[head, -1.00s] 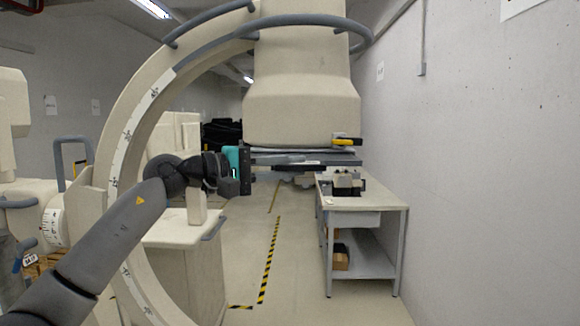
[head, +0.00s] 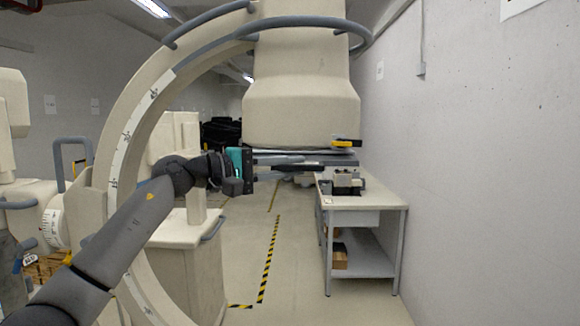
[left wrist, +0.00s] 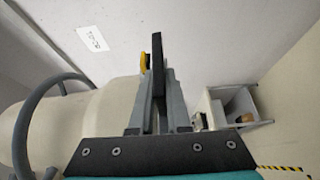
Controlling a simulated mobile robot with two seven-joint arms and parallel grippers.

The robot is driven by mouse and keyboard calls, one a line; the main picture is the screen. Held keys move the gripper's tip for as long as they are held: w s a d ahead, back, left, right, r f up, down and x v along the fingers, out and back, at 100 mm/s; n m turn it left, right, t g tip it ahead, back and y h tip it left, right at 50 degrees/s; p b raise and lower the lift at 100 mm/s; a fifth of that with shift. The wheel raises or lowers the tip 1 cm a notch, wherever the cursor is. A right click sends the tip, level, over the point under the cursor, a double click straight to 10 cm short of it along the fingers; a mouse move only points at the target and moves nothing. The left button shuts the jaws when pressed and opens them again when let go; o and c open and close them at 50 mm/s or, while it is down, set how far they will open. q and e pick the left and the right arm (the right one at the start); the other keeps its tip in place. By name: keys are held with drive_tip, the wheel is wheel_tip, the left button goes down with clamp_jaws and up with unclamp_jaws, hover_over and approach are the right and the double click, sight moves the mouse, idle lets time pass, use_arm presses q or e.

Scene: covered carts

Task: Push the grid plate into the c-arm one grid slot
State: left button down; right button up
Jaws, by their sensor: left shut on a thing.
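The c-arm (head: 127,130) curves around the left, with its bulky cream housing (head: 300,105) hanging at upper centre. My left gripper (head: 305,164) reaches in from the left just below the housing. It is shut on a thin dark plate, seemingly the grid plate (left wrist: 157,75), which stands edge-on between the grey fingers in the left wrist view. In the head view the plate blends with the fingers and the housing's underside, so how deep it sits in a slot cannot be told. A yellow part (head: 346,143) shows at the housing's lower right edge. My right gripper is not in view.
A grey workbench (head: 375,202) with equipment on top and a box on its lower shelf stands right of centre, beyond the gripper. A cream cabinet (head: 185,250) stands left, behind my arm. Open floor with striped tape lies between.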

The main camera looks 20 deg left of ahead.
use_arm(q)
drive_tip(key=shift+w+a+r+p, duration=0.1)
drive_tip(key=shift+w+a+p, duration=0.2)
drive_tip(key=shift+w, duration=0.55)
drive_tip(key=shift+w+a+r+p, duration=0.1)
drive_tip(key=shift+w+a+p, duration=0.15)
drive_tip(key=shift+w, duration=0.6)
drive_tip(key=shift+w, duration=0.3)
drive_tip(key=shift+w+a, duration=0.1)
drive_tip(key=shift+w, duration=0.1)
drive_tip(key=shift+w+a+p, duration=0.1)
drive_tip(key=shift+w+p, duration=0.35)
drive_tip(key=shift+p, duration=0.05)
drive_tip(key=shift+w+a+p, duration=0.2)
drive_tip(key=shift+w+p, duration=0.1)
drive_tip(key=shift+w, duration=0.25)
drive_tip(key=shift+w+a+p, duration=0.15)
drive_tip(key=shift+w+p, duration=0.3)
drive_tip(key=shift+w, duration=0.2)
